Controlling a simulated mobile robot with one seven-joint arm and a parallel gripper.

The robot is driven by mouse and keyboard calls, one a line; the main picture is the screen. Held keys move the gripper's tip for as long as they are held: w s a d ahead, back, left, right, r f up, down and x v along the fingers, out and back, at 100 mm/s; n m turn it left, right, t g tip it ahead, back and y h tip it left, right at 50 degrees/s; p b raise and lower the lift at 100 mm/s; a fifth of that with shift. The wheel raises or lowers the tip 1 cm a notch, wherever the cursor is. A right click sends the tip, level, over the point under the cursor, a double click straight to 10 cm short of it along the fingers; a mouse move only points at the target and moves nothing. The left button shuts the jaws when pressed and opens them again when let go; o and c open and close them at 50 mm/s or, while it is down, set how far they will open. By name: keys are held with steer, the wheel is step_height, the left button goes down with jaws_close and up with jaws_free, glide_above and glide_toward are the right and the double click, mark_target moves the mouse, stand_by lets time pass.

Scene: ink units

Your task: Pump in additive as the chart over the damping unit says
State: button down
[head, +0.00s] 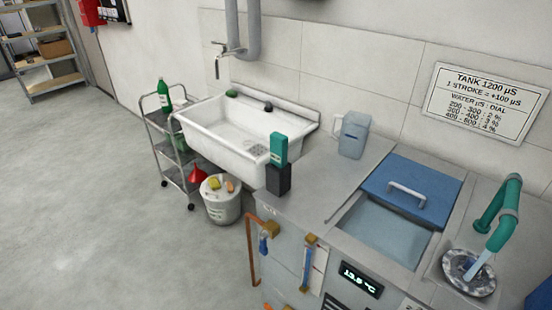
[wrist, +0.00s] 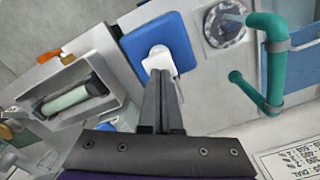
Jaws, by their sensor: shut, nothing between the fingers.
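The chart (head: 485,101) hangs on the tiled wall. It reads TANK 1200 µS, 1 STROKE = +100 µS, with small dial lines below. The damping unit's worktop (head: 318,208) carries a half-open blue lid (head: 425,175) over a water basin (head: 385,232). A blue block with a white top piece, seemingly the additive pump, shows in the wrist view: the block (wrist: 177,28) and the white piece (wrist: 157,60). My gripper (wrist: 160,76) is shut and empty, its tips in front of the white piece; contact cannot be told. My gripper is outside the head view.
A teal pipe (head: 505,215) arches over a round drain (head: 468,272) on the right; both are near the blue block in the wrist view. A clear jug (head: 353,135) and a teal-and-black handheld device (head: 278,165) stand on the worktop. A white sink (head: 235,135) is left.

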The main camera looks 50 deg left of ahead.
steer(key=shift+f+b, duration=0.75)
steer(key=shift+f, duration=0.8)
steer(key=shift+r, duration=0.1)
steer(key=shift+r+p, duration=1.55)
steer(key=shift+p, duration=0.1)
steer(key=shift+f, duration=0.15)
